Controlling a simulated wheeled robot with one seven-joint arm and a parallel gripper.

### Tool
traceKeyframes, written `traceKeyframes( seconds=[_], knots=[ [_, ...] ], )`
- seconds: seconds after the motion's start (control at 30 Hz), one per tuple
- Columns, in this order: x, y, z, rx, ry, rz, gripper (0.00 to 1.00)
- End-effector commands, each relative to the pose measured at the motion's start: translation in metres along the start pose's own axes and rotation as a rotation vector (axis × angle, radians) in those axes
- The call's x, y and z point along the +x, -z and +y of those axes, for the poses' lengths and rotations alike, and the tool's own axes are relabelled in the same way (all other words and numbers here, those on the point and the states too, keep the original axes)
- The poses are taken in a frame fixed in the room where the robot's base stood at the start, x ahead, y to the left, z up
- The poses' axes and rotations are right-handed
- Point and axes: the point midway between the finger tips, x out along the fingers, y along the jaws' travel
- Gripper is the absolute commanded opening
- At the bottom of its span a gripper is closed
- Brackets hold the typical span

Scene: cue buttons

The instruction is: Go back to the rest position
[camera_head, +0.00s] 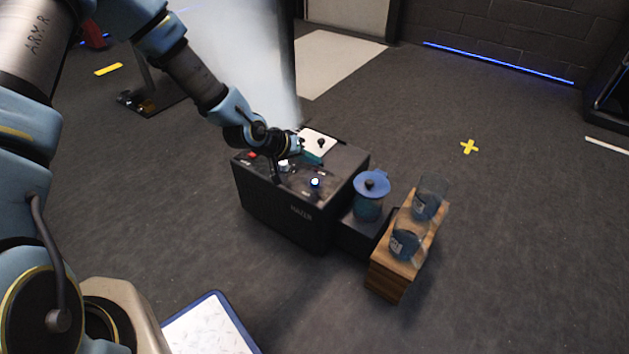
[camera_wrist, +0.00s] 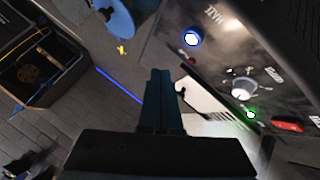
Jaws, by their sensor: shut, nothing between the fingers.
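My gripper (camera_head: 312,158) is above the top of a black machine (camera_head: 275,215) in the head view. Its two dark fingers are together and empty in the wrist view (camera_wrist: 160,75). The machine's top carries a glowing blue-white button (camera_head: 315,182), which also shows in the wrist view (camera_wrist: 192,37). A pale knob (camera_wrist: 243,88), a small green light (camera_wrist: 251,113) and a red switch (camera_wrist: 287,126) are also on its panel. The gripper partly hides the panel in the head view. I cannot tell whether the fingertips touch the machine.
The floor around a yellow cross (camera_head: 469,146) is clear.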

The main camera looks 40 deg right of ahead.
Motion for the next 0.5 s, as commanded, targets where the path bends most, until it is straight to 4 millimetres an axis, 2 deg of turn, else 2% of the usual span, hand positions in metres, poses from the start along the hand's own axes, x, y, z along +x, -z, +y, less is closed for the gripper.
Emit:
traceKeyframes(
  seconds=[0.33, 0.43, 0.5],
  knots=[
    [-0.003, 0.001, -0.003, 0.001, 0.009, -0.002, 0.00],
    [-0.021, 0.005, -0.020, 0.006, 0.057, -0.015, 0.00],
    [-0.047, 0.010, -0.042, 0.006, 0.123, -0.034, 0.00]
  ],
)
